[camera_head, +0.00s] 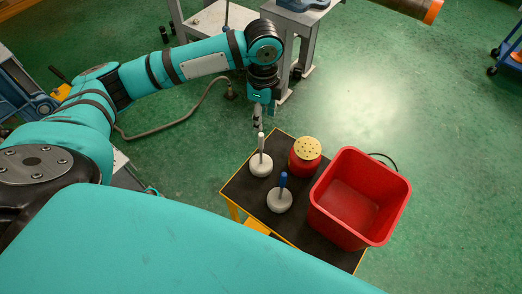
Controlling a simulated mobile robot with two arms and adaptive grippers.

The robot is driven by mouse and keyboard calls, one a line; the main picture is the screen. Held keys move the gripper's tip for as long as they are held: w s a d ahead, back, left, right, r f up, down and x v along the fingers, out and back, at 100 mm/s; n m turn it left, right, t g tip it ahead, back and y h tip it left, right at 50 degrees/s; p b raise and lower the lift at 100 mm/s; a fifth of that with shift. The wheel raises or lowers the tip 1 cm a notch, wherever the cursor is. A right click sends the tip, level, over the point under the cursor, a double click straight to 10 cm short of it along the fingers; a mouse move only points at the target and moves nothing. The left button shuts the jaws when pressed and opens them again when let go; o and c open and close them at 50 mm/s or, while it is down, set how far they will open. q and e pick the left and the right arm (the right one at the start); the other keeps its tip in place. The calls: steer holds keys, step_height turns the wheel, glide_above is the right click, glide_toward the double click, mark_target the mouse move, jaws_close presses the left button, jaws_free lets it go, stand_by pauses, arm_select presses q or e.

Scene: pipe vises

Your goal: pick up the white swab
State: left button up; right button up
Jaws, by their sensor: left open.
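The white swab (261,157) stands upright on the dark tabletop, with a white handle rising from a round pale base. My left gripper (258,124) hangs just above and behind the top of the white handle, pointing down. It is open, and nothing shows between its fingers. Its fingers are small in the picture, so I cannot tell whether they touch the handle. My right gripper is not in view.
A similar swab with a blue handle (281,192) stands nearby on the small table (240,189). A red container with a yellow perforated top (307,150) and a red bin (360,197) stand to the right. A grey stand (303,40) is behind my left arm.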

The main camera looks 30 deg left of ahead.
mark_target(261, 134)
arm_select(q)
step_height(261, 134, down, 4)
steer(key=shift+w+r, duration=0.1)
step_height(261, 134, down, 2)
steer(key=shift+w+f+p, duration=0.1)
steer(key=shift+f+p, duration=0.05)
steer(key=shift+p, duration=0.2)
steer(key=shift+a+f, duration=0.1)
steer(key=shift+f, duration=0.2)
steer(key=f, duration=0.1)
steer(key=f+p, duration=0.1)
steer(key=f, duration=0.1)
steer(key=shift+s+a+f, duration=0.1)
steer(key=shift+s+f, duration=0.2)
steer(key=shift+f, duration=0.5)
steer(key=shift+c, duration=1)
jaws_close()
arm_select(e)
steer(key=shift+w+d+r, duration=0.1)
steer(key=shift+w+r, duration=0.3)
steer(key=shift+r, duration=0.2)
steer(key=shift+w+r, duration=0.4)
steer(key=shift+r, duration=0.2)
